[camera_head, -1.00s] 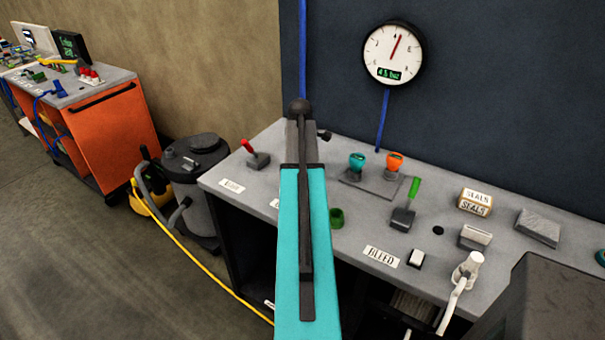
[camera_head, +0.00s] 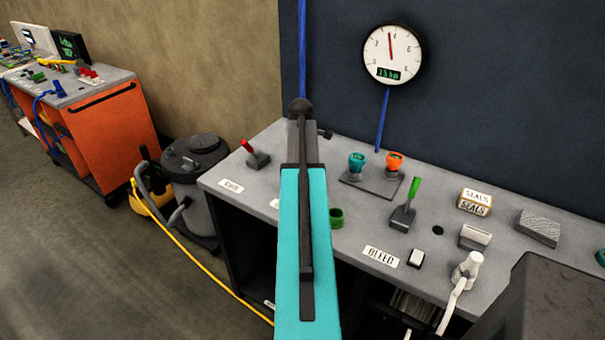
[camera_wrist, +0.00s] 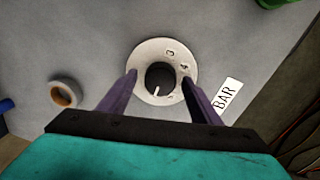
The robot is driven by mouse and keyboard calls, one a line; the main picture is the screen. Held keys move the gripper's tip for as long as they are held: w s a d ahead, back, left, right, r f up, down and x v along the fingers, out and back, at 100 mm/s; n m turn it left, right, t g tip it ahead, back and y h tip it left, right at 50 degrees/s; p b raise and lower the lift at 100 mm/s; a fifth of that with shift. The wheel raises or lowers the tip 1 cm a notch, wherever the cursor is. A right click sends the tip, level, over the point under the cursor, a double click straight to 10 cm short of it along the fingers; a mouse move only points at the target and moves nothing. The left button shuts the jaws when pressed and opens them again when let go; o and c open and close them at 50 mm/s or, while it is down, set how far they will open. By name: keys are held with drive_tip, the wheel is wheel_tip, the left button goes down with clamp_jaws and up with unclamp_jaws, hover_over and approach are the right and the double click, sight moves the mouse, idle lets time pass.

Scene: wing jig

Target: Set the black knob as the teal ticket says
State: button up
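The black knob (camera_wrist: 160,78) shows in the wrist view, with a white pointer mark, on a round pale dial plate (camera_wrist: 148,53) with dark numerals. The mark points toward the bottom of the picture. My gripper (camera_wrist: 160,79) has one finger on each side of the knob, with a visible gap on both sides, so it looks open. In the head view my teal arm hides the knob and the gripper tips. A round gauge (camera_head: 391,54) on the wall shows a green readout that looks like 3.5 bar. I see no teal ticket.
A "BAR" label (camera_wrist: 227,95) lies right of the dial, and a tape-like ring (camera_wrist: 65,94) left.

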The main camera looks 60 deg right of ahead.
drive_tip(key=shift+r, duration=0.15)
wheel_tip(320, 180, up, 14)
drive_tip(key=b, duration=0.3)
drive_tip(key=shift+a+f, duration=0.25)
drive_tip(key=shift+a, duration=0.2)
idle(0.4)
drive_tip(key=shift+r, duration=0.1)
idle(0.4)
